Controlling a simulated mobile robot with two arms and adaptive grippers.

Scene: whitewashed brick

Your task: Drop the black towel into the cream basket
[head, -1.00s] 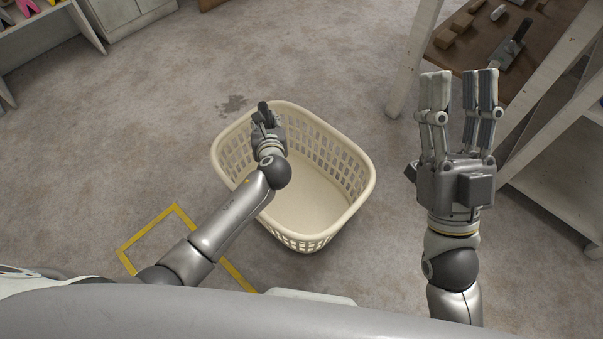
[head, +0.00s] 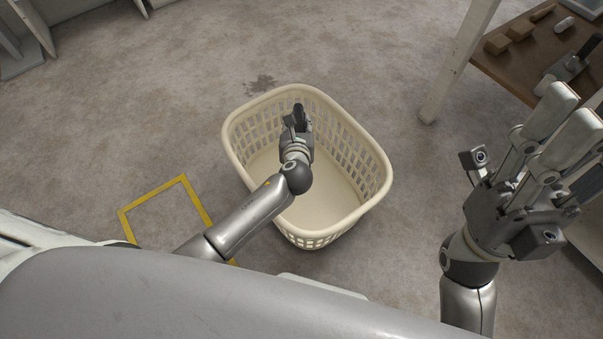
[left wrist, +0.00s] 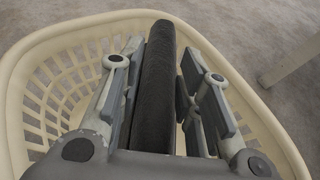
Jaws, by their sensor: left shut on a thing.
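The cream basket (head: 377,190) stands on the floor in the middle of the head view, with slotted walls and an open top. My left gripper (head: 298,122) is over the inside of the basket. It is shut on the black towel (left wrist: 158,85), a dark rolled shape standing between the fingers in the left wrist view. In the head view the towel (head: 299,110) is mostly hidden by the gripper. The basket rim (left wrist: 20,75) surrounds the fingers in the left wrist view. My right gripper (head: 566,122) is open and empty at the right, away from the basket.
A wooden-topped table (head: 510,62) with blocks and a tool stands at the upper right, its pale leg (head: 455,70) near the basket. A yellow floor outline (head: 150,194) lies left of the basket. The floor around the basket is otherwise clear.

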